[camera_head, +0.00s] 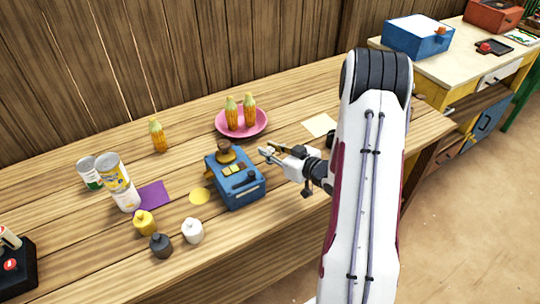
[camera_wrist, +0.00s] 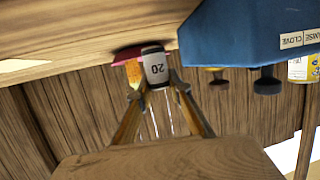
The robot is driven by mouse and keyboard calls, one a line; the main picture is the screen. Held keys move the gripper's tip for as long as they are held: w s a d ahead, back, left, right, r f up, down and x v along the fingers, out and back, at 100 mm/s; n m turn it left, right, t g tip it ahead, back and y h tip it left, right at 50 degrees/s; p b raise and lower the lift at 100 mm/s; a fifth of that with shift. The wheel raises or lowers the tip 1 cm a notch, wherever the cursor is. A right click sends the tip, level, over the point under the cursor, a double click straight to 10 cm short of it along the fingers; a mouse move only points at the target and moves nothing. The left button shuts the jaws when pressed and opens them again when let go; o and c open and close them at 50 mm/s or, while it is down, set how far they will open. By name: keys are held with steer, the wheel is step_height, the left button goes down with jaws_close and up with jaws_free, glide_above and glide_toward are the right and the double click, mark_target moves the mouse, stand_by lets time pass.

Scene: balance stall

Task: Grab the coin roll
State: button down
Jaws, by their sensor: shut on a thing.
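The coin roll (camera_wrist: 156,67) is a small pale cylinder with dark ends and the number 20 on its side. In the wrist view it sits between the fingertips of my gripper (camera_wrist: 160,88), which is shut on it. In the head view my gripper (camera_head: 268,153) is just right of the blue balance box (camera_head: 237,190), above the wooden table, and the roll is too small to make out there. The blue box also fills the upper right of the wrist view (camera_wrist: 245,35), apart from the roll.
A pink plate (camera_head: 262,131) with two corn-shaped bottles stands behind my gripper. Another corn bottle (camera_head: 158,135), cans (camera_head: 119,182) and yellow, black and white jars (camera_head: 192,231) are at left. A cream square (camera_head: 319,125) lies at back right.

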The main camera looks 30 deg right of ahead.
mark_target(270, 149)
steer(key=shift+r, duration=3.05)
